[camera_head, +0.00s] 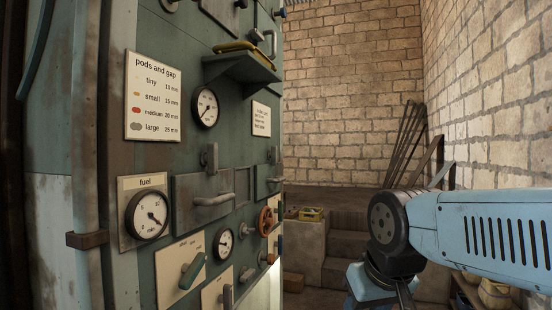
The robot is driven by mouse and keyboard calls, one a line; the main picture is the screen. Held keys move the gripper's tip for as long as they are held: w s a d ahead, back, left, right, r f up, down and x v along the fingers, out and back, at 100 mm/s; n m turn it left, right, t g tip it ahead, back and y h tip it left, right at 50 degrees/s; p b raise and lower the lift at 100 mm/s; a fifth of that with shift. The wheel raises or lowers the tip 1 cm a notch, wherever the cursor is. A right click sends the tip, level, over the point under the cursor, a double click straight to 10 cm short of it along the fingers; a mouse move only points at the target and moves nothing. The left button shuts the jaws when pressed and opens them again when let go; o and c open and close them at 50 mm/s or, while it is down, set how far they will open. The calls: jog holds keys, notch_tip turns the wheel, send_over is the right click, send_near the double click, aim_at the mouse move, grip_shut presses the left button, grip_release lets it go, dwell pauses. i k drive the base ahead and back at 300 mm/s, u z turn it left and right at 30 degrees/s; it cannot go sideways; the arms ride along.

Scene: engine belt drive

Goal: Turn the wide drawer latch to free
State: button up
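The wide drawer (186,210) is a dark grey front in the green panel, with a grey bar handle (213,200) across it. Its latch (211,157) looks like a small grey upright piece just above the drawer's top edge. Whether it is locked or free I cannot tell from this angle. My blue arm is at the right, well apart from the panel. My gripper's fingers do not show.
A second, narrower drawer (266,184) is farther along the panel. A shelf (241,67) juts out above. Stone steps (346,243) lie behind.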

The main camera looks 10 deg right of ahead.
aim_at(274, 155)
jog(key=z, duration=0.1)
jog(key=k, duration=0.85)
jog(key=u, duration=0.2)
jog(key=i, duration=0.85)
jog(key=z, duration=0.05)
jog(key=k, duration=0.35)
jog(key=z, duration=0.45)
jog(key=i, duration=1.1)
